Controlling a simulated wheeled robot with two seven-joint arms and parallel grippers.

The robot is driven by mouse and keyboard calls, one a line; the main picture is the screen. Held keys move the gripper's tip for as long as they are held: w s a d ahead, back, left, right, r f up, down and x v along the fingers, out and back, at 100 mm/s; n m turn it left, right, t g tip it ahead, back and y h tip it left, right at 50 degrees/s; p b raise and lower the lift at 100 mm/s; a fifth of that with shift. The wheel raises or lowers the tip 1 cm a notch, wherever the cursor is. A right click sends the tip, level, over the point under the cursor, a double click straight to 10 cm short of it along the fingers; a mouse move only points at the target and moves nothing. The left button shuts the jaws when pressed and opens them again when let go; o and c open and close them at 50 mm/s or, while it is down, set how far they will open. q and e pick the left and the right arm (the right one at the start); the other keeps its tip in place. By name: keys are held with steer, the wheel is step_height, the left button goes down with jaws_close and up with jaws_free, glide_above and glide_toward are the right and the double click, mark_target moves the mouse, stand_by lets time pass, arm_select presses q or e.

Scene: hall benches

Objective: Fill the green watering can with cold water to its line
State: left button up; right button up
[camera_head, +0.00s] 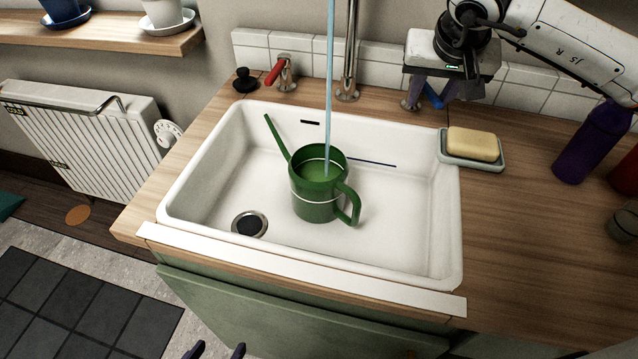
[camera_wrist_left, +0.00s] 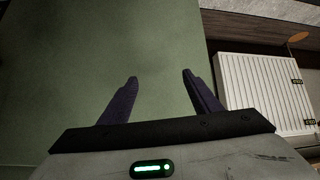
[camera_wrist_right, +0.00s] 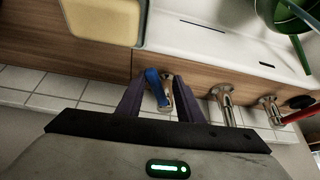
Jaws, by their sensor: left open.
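The green watering can (camera_head: 314,203) stands upright in the white sink, its spout pointing up to the left and its handle to the right. A pale line rings its outside. A blue-tinted water stream (camera_head: 330,90) falls from the tall metal tap (camera_head: 349,60) into its open top. The water level against the line is hard to tell. My right gripper (camera_head: 428,100) is at the blue-handled tap; its fingers lie either side of the blue lever (camera_wrist_right: 153,82), but whether they grip it is unclear. My left gripper (camera_head: 215,352) is open and empty before the green cabinet front.
A red-handled tap (camera_head: 276,72) and a black plug (camera_head: 245,80) are at the back left. A sponge on a dish (camera_head: 472,148) sits right of the sink (camera_head: 205,185), near a purple bottle (camera_head: 592,142). The drain (camera_head: 250,224) is uncovered. The counter's front right is clear.

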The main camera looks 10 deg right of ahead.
steer(key=shift+a+m+h, duration=0.4)
steer(key=shift+m, duration=0.4)
steer(key=shift+w+a+r+m+g+h+p, duration=0.1)
steer(key=shift+w+a+m+g+h+p, duration=0.15)
steer(key=shift+a+m, duration=0.3)
steer(key=shift+w+a+r+m+g+h+p, duration=0.1)
steer(key=shift+a+m+g+h+p, duration=0.2)
steer(key=shift+m, duration=0.35)
steer(key=shift+w+a+f+m, duration=0.1)
steer(key=shift+a+m, duration=0.05)
steer(key=shift+m, duration=0.35)
steer(key=shift+d+n, duration=0.4)
steer(key=shift+s+d+n+y, duration=0.25)
steer(key=shift+s+n, duration=0.05)
steer(key=shift+n, duration=0.3)
